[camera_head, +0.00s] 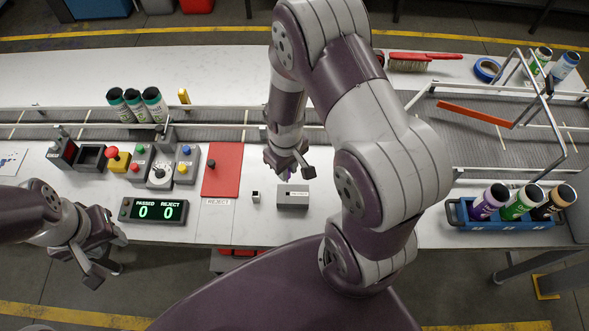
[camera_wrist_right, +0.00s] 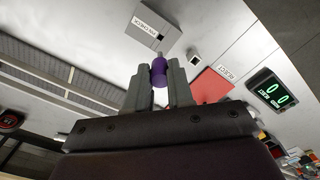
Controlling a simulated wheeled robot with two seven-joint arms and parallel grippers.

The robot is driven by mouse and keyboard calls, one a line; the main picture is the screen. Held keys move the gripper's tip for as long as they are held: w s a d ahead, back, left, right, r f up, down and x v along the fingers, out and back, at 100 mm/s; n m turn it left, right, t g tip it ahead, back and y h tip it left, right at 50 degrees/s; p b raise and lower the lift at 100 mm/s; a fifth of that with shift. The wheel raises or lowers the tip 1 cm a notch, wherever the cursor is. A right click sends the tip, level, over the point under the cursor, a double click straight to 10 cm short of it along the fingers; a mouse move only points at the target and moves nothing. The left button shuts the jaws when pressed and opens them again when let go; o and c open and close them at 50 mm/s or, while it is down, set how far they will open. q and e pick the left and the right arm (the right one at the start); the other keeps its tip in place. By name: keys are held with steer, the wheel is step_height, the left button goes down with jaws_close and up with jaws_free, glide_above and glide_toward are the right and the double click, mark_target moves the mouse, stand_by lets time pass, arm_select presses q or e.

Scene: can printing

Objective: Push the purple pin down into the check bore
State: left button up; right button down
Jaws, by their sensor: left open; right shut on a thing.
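The purple pin (camera_wrist_right: 158,74) is gripped between the two fingers of my right gripper (camera_wrist_right: 158,85) in the right wrist view. Its narrow grey tip points toward the grey check block (camera_wrist_right: 150,28). In the camera_head view the check block (camera_head: 292,199) sits on the white table, and my right gripper (camera_head: 289,172) is just behind it. The pin's tip appears close to the block's near edge in the wrist view; I cannot tell whether it touches. My left gripper (camera_head: 90,268) is open and empty at the table's front left edge.
The counter display (camera_head: 153,210) and several button boxes are further left. A blue carrier (camera_head: 500,222) with cans is at right. The conveyor (camera_head: 225,132) runs behind.

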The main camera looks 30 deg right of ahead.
steer(key=shift+a+r, duration=0.1)
steer(key=shift+a, duration=0.4)
steer(key=shift+d, duration=0.25)
steer(key=shift+d+f+b, duration=0.3)
steer(key=shift+d+f, duration=0.25)
steer(key=shift+f, duration=0.15)
steer(key=f+b, duration=0.2)
steer(key=f, duration=0.1)
steer(key=f+b, duration=0.1)
steer(key=shift+a+f, duration=0.2)
steer(key=shift+a, duration=0.2)
steer(key=shift+d+f+b, duration=0.15)
steer(key=shift+d+b, duration=0.05)
steer(key=shift+b, duration=0.1)
arm_select(q)
step_height(320, 180, down, 4)
steer(key=shift+d+f, duration=0.1)
steer(key=shift+a, duration=0.2)
arm_select(e)
steer(key=shift+a, duration=0.2)
